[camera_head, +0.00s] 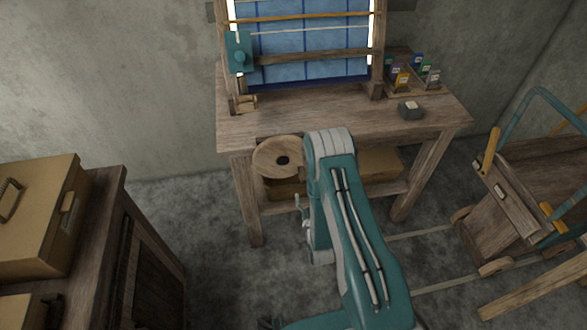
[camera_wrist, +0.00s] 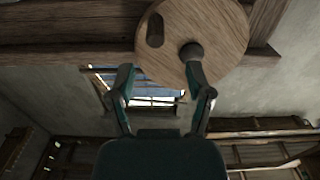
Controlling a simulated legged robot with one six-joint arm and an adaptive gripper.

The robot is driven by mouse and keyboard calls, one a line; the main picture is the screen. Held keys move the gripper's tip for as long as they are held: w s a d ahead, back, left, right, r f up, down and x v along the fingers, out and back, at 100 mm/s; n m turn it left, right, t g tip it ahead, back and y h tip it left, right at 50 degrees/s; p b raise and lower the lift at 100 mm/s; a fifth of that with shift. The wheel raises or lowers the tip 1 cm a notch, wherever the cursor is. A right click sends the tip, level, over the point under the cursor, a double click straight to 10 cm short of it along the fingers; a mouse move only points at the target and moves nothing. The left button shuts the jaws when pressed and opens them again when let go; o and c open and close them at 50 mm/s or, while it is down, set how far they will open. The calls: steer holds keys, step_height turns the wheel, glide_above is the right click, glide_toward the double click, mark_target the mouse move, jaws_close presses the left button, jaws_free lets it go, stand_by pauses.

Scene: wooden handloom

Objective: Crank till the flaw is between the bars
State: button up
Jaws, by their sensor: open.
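The crank is a round wooden disc (camera_head: 277,157) at the front left of the loom table. In the wrist view the disc (camera_wrist: 222,22) fills the top, with a dark slot and a dark round knob (camera_wrist: 190,51). My gripper (camera_wrist: 160,72) is open below the disc, its fingers apart. The right fingertip overlaps the knob in the picture; I cannot tell whether they touch. Blue cloth (camera_head: 300,45) with darker grid lines hangs in the loom, crossed by a yellow bar (camera_head: 300,17), a thin pale bar (camera_head: 310,29) and a wooden beam (camera_head: 320,57). I cannot make out a flaw.
A cabinet with a case (camera_head: 40,215) stands at left. A wooden cart (camera_head: 520,190) stands at right. Floor is clear between cabinet and table.

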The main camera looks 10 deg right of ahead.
mark_target(300, 168)
steer(key=w, duration=1)
steer(key=shift+d+f, duration=0.1)
steer(key=shift+w, duration=0.25)
steer(key=shift+d, duration=0.3)
steer(key=c, duration=0.9)
steer(key=shift+a, duration=0.15)
jaws_close()
steer(key=shift+w, duration=0.1)
